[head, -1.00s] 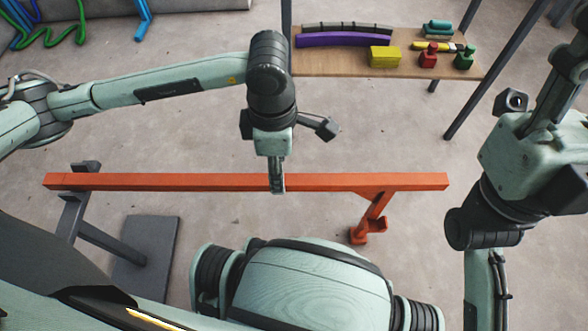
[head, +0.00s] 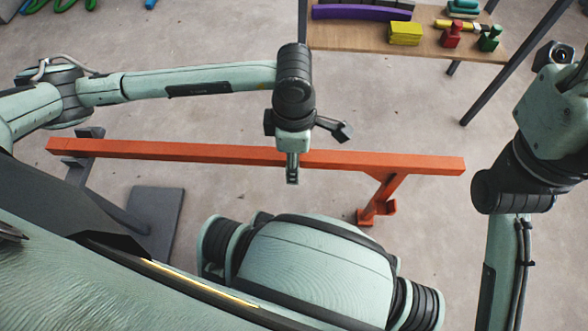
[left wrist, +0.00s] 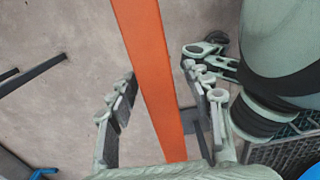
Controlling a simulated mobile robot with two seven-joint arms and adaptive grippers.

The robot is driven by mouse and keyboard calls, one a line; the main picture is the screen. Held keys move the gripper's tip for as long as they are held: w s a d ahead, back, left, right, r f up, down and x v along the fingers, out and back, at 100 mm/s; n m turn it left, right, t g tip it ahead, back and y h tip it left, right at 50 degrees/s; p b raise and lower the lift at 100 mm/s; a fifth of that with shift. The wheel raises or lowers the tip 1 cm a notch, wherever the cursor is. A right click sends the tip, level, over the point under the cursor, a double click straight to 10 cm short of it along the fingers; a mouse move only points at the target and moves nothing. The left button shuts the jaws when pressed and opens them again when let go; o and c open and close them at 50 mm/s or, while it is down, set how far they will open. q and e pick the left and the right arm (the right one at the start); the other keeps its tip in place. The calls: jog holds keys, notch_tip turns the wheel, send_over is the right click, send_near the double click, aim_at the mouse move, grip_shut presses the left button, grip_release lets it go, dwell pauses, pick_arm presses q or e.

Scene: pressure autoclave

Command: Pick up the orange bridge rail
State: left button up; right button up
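The orange bridge rail (head: 220,153) is a long straight beam lying across the head view. Its left end rests on a grey stand (head: 88,160); an orange leg with a foot (head: 378,198) is under its right part. My left gripper (head: 292,176) is over the rail, a little right of its middle. In the left wrist view the rail (left wrist: 148,75) runs between the two open fingers of my left gripper (left wrist: 165,105), with a gap on each side. My right gripper (head: 574,78) is partly cut off at the right edge, its fingers unclear.
A wooden table (head: 345,38) at the back holds a purple curved piece (head: 360,13), a yellow block (head: 405,33) and red (head: 451,36) and green (head: 489,40) pieces. A grey plate (head: 155,215) is near the stand. The floor between rail and table is clear.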

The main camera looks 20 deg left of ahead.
pick_arm(q)
grip_shut()
jog(key=shift+r, duration=0.15)
dwell(0.4)
